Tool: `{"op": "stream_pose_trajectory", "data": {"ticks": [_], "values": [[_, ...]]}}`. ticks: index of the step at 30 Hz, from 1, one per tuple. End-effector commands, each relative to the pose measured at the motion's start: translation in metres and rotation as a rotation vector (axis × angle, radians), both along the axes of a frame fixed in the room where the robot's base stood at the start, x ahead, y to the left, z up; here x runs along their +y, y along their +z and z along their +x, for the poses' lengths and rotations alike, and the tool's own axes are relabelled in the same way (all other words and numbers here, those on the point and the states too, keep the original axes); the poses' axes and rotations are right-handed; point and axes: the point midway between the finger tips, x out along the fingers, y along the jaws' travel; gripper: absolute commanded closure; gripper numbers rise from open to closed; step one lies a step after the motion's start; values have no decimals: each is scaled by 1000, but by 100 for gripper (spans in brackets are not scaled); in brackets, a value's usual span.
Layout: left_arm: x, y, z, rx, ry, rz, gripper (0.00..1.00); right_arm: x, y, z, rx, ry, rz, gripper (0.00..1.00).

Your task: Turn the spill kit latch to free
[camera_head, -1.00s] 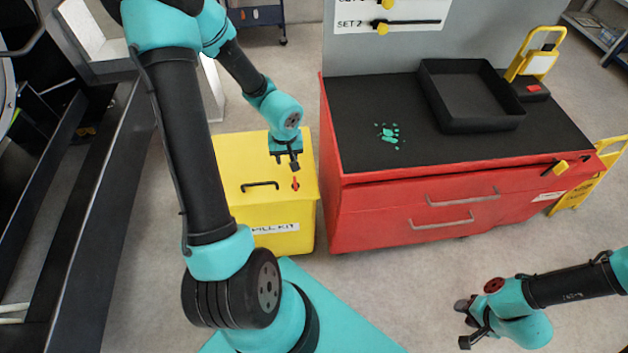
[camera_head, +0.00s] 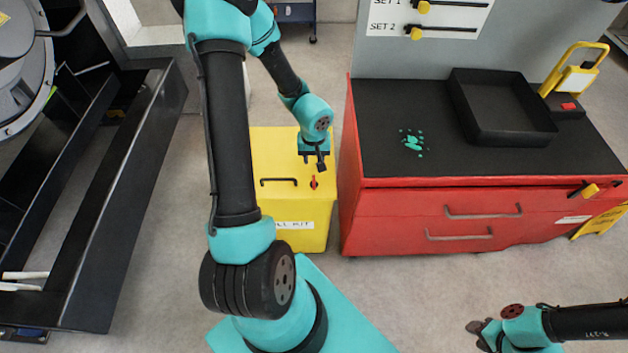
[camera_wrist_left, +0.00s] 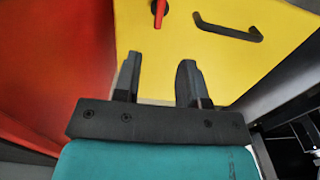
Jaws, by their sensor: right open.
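The yellow spill kit box (camera_head: 290,209) stands on the floor left of the red cabinet. Its red latch (camera_head: 314,182) is on the lid, right of a black handle (camera_head: 279,182). In the left wrist view the latch (camera_wrist_left: 159,11) is at the top edge, partly cut off, beyond the fingertips. My left gripper (camera_head: 315,165) is above the lid, just behind the latch in the head view and apart from it. Its fingers (camera_wrist_left: 160,75) are spread with nothing between them. My right gripper (camera_head: 478,334) is at the lower right, open, far from the box.
The red cabinet (camera_head: 400,222) stands close on the right of the box. Its black top holds a black tray (camera_head: 500,130), a green splash (camera_head: 412,143) and a yellow-handled device (camera_head: 575,80). A black metal frame (camera_head: 120,220) is at the left. Grey floor is clear in front.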

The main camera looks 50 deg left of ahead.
Motion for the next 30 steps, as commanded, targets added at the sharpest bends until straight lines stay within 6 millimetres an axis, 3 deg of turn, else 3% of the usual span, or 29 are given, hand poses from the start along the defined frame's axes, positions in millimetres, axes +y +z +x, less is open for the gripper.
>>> {"op": "stream_pose_trajectory", "data": {"ticks": [24,30], "values": [[-1,-113,0,1,-2,-1,62,0,0,0,0,0,0,57],[0,-131,0,-1,-1,-1,62,0,0,0,0,0,0,57]]}}
